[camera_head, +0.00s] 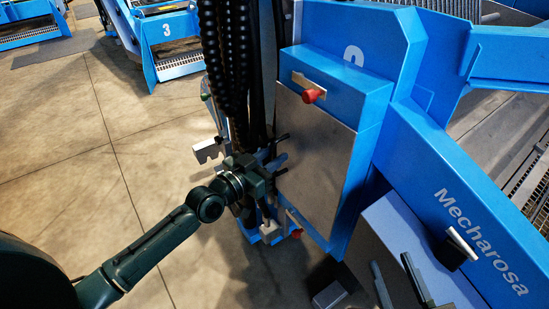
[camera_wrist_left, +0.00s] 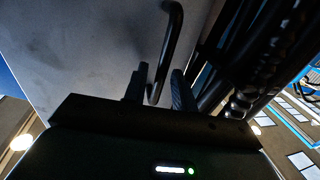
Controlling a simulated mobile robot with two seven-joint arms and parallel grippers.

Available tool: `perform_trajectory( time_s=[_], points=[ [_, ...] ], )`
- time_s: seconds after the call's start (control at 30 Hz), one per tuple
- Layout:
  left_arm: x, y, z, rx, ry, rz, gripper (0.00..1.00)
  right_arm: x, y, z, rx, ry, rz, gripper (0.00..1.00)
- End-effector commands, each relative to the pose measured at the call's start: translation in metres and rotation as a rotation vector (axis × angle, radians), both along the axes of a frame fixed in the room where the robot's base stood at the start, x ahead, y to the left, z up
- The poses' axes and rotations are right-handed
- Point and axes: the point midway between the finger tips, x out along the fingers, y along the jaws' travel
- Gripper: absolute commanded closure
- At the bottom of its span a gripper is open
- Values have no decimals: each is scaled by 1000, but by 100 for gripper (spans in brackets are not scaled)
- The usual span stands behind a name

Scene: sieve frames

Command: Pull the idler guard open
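The idler guard is a grey panel (camera_head: 312,150) in a blue frame, upright on the side of the blue machine. Its dark bar handle (camera_wrist_left: 170,45) shows in the left wrist view. My left gripper (camera_head: 282,155) is at the panel's left edge. Its two fingers (camera_wrist_left: 160,90) stand on either side of the handle's lower end, with a visible gap on the right side, so it looks open around the handle. In the head view the handle is mostly hidden by my gripper. My right gripper (camera_head: 400,280) shows as two parallel dark fingers, apart, at the bottom right.
A red knob (camera_head: 313,95) is at the panel's top. Black corrugated hoses (camera_head: 230,60) hang just left of the guard. A blue beam marked Mecharosa (camera_head: 470,210) runs down the right. The concrete floor (camera_head: 90,150) at the left is clear.

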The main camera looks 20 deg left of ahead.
Motion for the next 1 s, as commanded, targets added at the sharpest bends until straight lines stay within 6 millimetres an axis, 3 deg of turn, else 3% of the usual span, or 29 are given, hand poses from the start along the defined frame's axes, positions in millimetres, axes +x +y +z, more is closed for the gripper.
perform_trajectory(
  time_s=[0.4, 0.73, 1.0],
  points=[
    [7, -4, 0, 0, 1, -1, 74, 0, 0, 0, 6, 0, 2, 64],
    [7, -4, 0, 0, 0, -1, 100, 0, 1, 0, 6, 1, 2, 64],
    [7, -4, 0, 0, 0, -1, 100, 0, 0, 0, 6, 1, 2, 64]
  ],
)
